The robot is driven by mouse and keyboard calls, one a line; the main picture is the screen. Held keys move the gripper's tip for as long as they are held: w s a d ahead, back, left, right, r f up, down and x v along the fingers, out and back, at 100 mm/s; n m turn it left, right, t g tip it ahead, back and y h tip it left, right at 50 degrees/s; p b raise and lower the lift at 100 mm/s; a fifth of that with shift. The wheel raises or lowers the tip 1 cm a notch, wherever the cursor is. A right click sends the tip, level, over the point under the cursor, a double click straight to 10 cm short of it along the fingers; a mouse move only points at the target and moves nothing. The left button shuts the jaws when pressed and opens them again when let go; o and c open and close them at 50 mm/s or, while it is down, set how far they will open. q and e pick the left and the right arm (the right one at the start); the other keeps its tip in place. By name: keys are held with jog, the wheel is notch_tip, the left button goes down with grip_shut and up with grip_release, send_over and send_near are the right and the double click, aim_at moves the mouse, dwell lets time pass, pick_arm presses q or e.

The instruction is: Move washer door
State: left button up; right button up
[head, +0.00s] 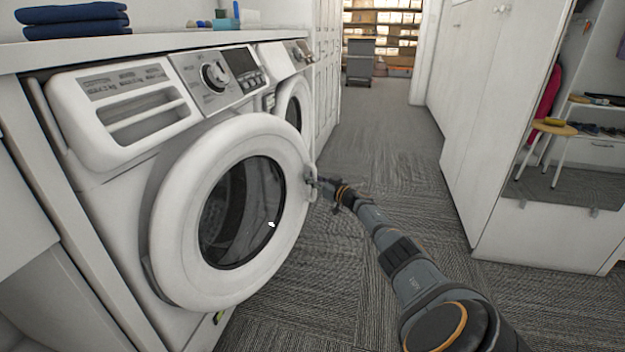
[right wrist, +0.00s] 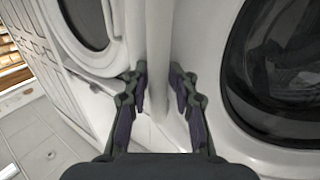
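The washer door (head: 178,245) is white and round with a dark glass window. It stands out from the front of the near washer (head: 128,110), partly open, and also shows at the right of the right wrist view (right wrist: 222,125). My right gripper (head: 317,184) is at the door's right-hand edge. The exact contact is hard to see. My left gripper is not in view.
A second washer (head: 293,100) stands just beyond the near one. A white counter (head: 165,40) runs over both, with folded blue towels (head: 75,20) on it. White cabinets (head: 480,95) line the right side. The carpet floor (head: 385,135) between is clear.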

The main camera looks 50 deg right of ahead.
jog(key=shift+s, duration=0.1)
jog(key=shift+s+d+f, duration=0.1)
jog(key=shift+s+d, duration=0.05)
jog(key=shift+s, duration=0.15)
jog(key=s, duration=0.6)
jog(key=shift+s+a, duration=0.35)
